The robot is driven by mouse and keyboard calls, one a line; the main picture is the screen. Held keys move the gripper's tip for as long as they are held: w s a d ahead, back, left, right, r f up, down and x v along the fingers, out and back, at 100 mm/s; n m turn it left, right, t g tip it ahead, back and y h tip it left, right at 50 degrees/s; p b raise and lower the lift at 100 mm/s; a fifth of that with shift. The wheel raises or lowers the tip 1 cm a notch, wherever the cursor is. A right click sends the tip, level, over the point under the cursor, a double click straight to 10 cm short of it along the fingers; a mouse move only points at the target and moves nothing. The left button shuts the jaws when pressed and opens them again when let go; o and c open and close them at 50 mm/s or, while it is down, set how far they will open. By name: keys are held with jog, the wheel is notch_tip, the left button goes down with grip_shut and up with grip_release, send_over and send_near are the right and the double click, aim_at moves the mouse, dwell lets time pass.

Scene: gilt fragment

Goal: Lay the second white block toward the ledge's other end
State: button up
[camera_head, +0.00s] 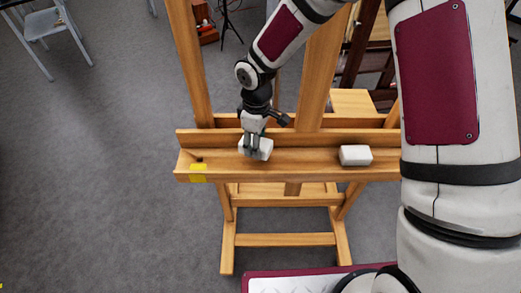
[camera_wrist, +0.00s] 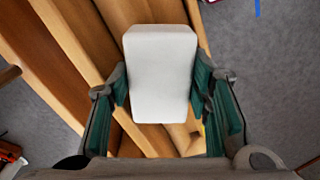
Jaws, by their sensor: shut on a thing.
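My gripper (camera_head: 255,137) is shut on a white block (camera_head: 263,150) at the left part of the wooden easel's ledge (camera_head: 305,158). In the wrist view the white block (camera_wrist: 160,75) sits between the two green-padded fingers of my gripper (camera_wrist: 160,100). The held block is at the ledge; I cannot tell whether it rests on it or is slightly above. Another white block (camera_head: 356,155) lies on the ledge to the right, apart from the held one. A yellow mark (camera_head: 198,172) is on the ledge's front near its left end.
The easel's uprights (camera_head: 190,65) rise behind the ledge. A folding chair (camera_head: 47,25) stands at the far left and a red box (camera_head: 207,30) sits on the floor at the back. The ledge between the two blocks is clear. My arm covers the ledge's right end.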

jog(key=shift+f, duration=1.95)
jog(key=shift+f, duration=0.1)
jog(key=o, duration=0.7)
notch_tip(320, 180, up, 12)
jog(key=shift+r+b, duration=0.15)
jog(key=shift+b, duration=0.2)
